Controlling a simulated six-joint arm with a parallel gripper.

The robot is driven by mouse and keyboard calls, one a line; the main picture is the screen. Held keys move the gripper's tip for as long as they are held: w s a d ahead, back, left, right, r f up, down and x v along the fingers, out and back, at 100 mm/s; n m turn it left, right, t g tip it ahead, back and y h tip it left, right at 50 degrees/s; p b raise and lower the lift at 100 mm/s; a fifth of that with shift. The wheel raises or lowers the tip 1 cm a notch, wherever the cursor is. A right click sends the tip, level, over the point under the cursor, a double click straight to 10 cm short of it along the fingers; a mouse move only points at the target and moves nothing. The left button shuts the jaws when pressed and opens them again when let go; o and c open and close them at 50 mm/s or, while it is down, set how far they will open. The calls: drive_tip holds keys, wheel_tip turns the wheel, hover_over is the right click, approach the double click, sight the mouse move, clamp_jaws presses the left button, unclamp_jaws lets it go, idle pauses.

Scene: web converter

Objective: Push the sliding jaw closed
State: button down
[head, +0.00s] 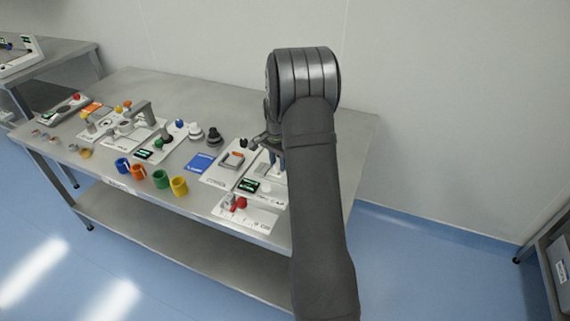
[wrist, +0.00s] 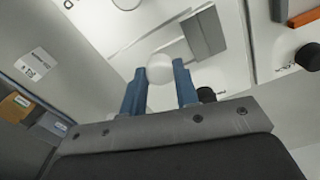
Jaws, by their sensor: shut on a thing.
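My gripper (wrist: 160,76) has two blue fingers, one on each side of a round white knob (wrist: 160,66), and is shut on it. The knob stands over a pale panel with a recessed, lighter strip (wrist: 140,30). A grey rectangular block (wrist: 205,33) sits just beyond the knob, to its upper right. I cannot tell for sure which part is the sliding jaw, or how wide any gap is. In the head view my gripper (head: 270,143) is low over the white panels at the table's right end, and my arm hides much of that spot.
In the wrist view a black knob (wrist: 206,95) is close to the right finger. Bare tabletop shows along the back.

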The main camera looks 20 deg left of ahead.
drive_tip(key=shift+a, duration=0.3)
drive_tip(key=c, duration=1.1)
unclamp_jaws()
drive_tip(key=shift+r, duration=0.1)
wheel_tip(320, 180, up, 17)
drive_tip(key=shift+r, duration=0.15)
wheel_tip(320, 180, down, 18)
drive_tip(key=shift+d+r, duration=0.15)
drive_tip(key=shift+r, duration=0.1)
